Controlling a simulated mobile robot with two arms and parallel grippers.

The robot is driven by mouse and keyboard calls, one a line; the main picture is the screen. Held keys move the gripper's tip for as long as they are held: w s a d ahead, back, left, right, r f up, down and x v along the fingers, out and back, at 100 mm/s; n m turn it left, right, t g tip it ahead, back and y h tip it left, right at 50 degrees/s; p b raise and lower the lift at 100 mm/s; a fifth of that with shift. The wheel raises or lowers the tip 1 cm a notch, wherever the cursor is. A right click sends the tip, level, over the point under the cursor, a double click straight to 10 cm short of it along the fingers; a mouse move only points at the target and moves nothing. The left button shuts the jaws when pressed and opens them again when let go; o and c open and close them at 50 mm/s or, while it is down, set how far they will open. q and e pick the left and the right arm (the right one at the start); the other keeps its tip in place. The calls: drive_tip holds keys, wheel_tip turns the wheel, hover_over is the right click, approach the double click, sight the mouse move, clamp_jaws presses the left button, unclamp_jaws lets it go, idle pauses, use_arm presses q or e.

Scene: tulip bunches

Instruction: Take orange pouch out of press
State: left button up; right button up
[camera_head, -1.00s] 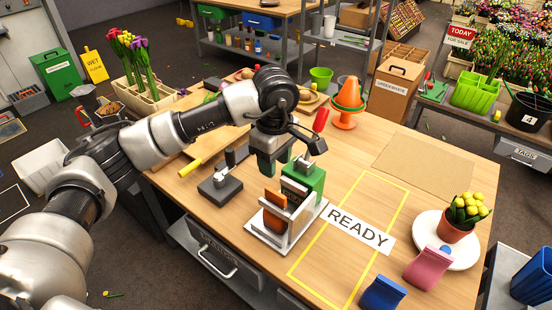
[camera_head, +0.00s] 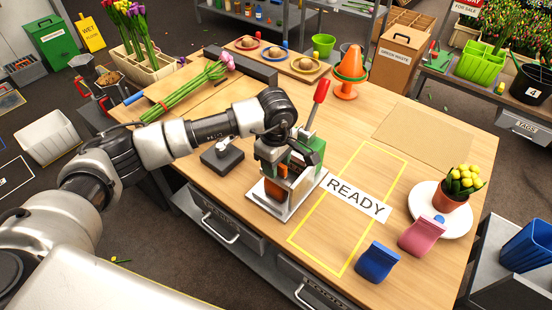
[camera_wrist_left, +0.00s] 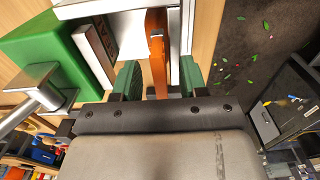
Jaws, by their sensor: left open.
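The press, with a green block (camera_head: 309,147), a red-handled lever (camera_head: 320,91) and a pale metal base (camera_head: 314,193), stands on the wooden table. The orange pouch (camera_head: 277,190) stands upright in it, partly hidden by my gripper. My left gripper (camera_head: 272,168) is down at the pouch from above. In the left wrist view, the pouch (camera_wrist_left: 157,48) shows edge-on between the two green finger pads of my left gripper (camera_wrist_left: 158,80). The fingers are apart, with a visible gap on each side of the pouch. My right gripper is not in view.
A READY sign (camera_head: 356,197) and a yellow-outlined area lie right of the press. A blue pouch (camera_head: 377,262) and a pink pouch (camera_head: 422,236) stand near the front right, by a plate with a potted plant (camera_head: 455,195). A dark stamp-like tool (camera_head: 222,157) is left of the press.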

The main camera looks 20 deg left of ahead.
use_arm(q)
clamp_jaws()
drive_tip(key=shift+r, duration=0.2)
idle(0.4)
